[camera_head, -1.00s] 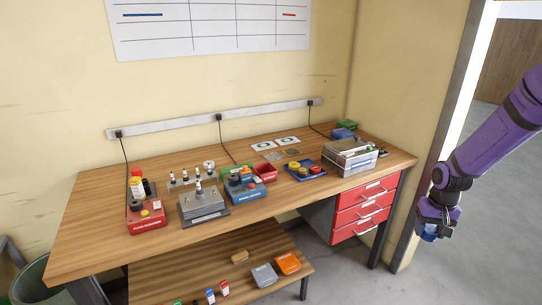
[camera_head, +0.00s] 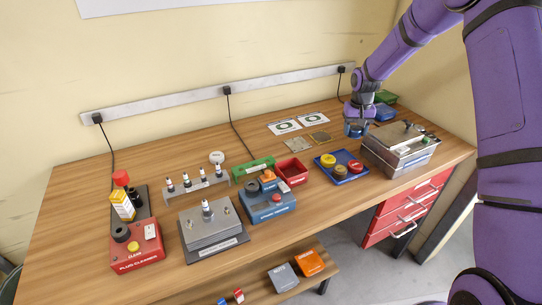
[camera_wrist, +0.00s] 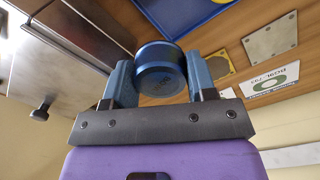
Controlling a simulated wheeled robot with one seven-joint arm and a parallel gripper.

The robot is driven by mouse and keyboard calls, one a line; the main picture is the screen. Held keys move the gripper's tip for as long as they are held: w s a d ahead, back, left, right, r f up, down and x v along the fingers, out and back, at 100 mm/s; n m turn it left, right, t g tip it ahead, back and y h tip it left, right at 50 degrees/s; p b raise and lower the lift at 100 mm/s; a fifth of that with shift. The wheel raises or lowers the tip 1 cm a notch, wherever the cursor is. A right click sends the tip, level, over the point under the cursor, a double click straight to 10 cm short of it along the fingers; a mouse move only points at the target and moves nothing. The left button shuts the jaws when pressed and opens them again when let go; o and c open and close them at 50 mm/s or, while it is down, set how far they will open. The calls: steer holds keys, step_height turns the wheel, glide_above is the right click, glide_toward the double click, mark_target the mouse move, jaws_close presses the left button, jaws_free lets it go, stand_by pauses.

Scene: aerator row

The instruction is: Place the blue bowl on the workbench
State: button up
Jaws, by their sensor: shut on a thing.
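The blue bowl (camera_wrist: 160,70) is a small, dark blue round vessel. In the wrist view it sits between the two blue-grey fingers of my gripper (camera_wrist: 160,82), which is shut on it. In the head view my gripper (camera_head: 357,126) is over the back right of the wooden workbench (camera_head: 90,205), and the bowl (camera_head: 355,131) shows small and partly hidden below it. It is just behind the blue tray and left of the grey metal box. I cannot tell whether the bowl touches the bench top.
The blue tray (camera_head: 354,178) holds several round pieces. The grey metal box (camera_head: 400,155) stands at right; a blue bin (camera_head: 385,113) and green bin (camera_head: 386,97) are behind it. Flat plates (camera_head: 297,145) and marked cards (camera_head: 283,127) lie left of my gripper. A red bin (camera_head: 293,171) stands farther left.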

steer(key=w+d+r+m, duration=0.3)
steer(key=w+d+r, duration=0.2)
steer(key=w+d, duration=0.6)
steer(key=w+f, duration=0.1)
steer(key=f, duration=0.4)
steer(key=d+f, duration=0.1)
steer(key=f, duration=0.4)
steer(key=w+f, duration=0.1)
steer(key=f, duration=0.4)
steer(key=shift+w+d, duration=0.3)
steer(key=shift+d, duration=0.05)
steer(key=shift+f, duration=0.15)
steer(key=o, duration=0.9)
